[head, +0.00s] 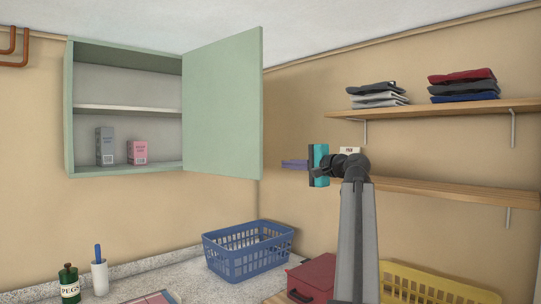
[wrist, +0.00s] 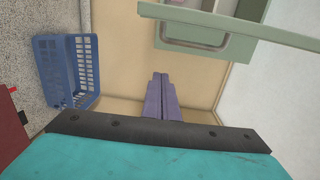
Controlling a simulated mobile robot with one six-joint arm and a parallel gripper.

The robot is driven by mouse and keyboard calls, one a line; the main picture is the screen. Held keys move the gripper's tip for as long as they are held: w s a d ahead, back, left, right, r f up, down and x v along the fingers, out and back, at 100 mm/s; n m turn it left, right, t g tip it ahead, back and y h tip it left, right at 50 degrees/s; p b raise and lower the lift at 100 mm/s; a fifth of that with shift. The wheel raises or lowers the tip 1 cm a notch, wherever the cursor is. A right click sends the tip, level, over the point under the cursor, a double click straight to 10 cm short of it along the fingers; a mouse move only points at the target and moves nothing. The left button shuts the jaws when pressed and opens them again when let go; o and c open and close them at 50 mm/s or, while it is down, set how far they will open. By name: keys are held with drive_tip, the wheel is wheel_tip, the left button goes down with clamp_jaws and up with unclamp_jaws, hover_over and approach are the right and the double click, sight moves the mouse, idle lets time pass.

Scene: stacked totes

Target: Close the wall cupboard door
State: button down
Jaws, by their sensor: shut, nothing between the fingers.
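The wall cupboard (head: 69,110) is pale green and hangs on the back wall at the upper left of the head view. Its door (head: 223,105) stands wide open, hinged on the right side and swung out into the room. The door also crosses the top right of the wrist view (wrist: 235,22). My gripper (head: 283,164) has purple fingers and a teal body. It is shut and empty, just right of the door's lower edge in the head view, with a visible gap. The fingers also show pressed together in the wrist view (wrist: 159,76).
A grey box (head: 105,146) and a pink box (head: 137,152) stand on the cupboard's bottom shelf. Wooden shelves (head: 430,109) with folded clothes are on the right wall. A blue basket (head: 248,247), a red box (head: 312,277) and a yellow basket (head: 430,284) sit below.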

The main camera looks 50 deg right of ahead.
drive_tip(key=shift+t, duration=0.3)
drive_tip(key=s+r, duration=0.1)
drive_tip(key=r, duration=0.1)
drive_tip(key=s+r, duration=0.1)
drive_tip(key=r, duration=0.1)
drive_tip(key=shift+s+d, duration=0.1)
drive_tip(key=shift+s, duration=0.05)
drive_tip(key=w+p, duration=0.3)
drive_tip(key=w, duration=0.7)
drive_tip(key=shift+s+a+p, duration=0.3)
drive_tip(key=shift+a+p, duration=0.05)
drive_tip(key=shift+a, duration=0.5)
drive_tip(key=shift+s+a+p, duration=0.25)
drive_tip(key=shift+a+p, duration=0.05)
drive_tip(key=shift+a, duration=0.55)
